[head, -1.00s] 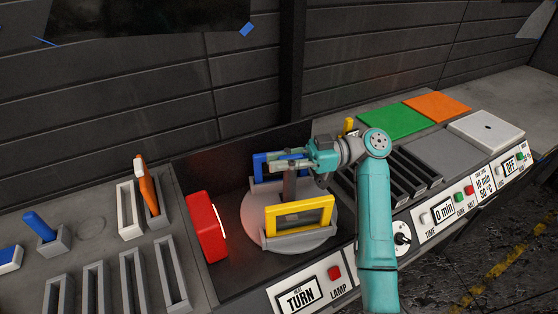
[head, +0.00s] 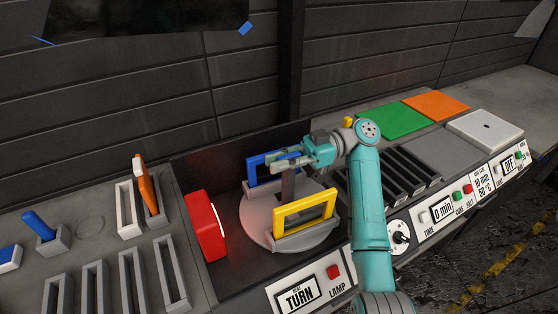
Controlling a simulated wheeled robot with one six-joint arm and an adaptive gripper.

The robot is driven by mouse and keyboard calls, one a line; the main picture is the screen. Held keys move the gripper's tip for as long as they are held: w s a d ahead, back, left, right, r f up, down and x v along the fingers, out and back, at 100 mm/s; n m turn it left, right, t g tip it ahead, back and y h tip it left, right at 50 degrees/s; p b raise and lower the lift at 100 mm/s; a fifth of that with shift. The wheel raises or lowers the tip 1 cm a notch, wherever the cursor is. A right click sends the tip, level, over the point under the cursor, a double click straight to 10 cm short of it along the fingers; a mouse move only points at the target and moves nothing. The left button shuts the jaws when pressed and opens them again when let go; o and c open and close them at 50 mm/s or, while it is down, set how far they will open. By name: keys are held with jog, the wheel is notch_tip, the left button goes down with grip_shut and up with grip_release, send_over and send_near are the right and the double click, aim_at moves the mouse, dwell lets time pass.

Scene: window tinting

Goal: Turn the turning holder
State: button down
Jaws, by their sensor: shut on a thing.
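The turning holder (head: 256,224) is a round grey disc in a dark bay of the bench. A blue frame (head: 254,170) stands upright in its far slot, and a yellow frame (head: 304,214) stands upright in its near slot. A grey post (head: 288,188) rises from the disc's middle between them. The gripper's fingers cover the top of the post and part of the blue frame.
A red lamp (head: 205,227) stands close to the left of the disc. Dark slotted racks (head: 392,180) lie to the right. Grey holders (head: 133,278) fill the left bench.

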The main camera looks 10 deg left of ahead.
jog(key=shift+f, duration=0.1)
jog(key=c, duration=1.1)
grip_release()
notch_tip(320, 180, up, 10)
jog(key=shift+r, duration=0.1)
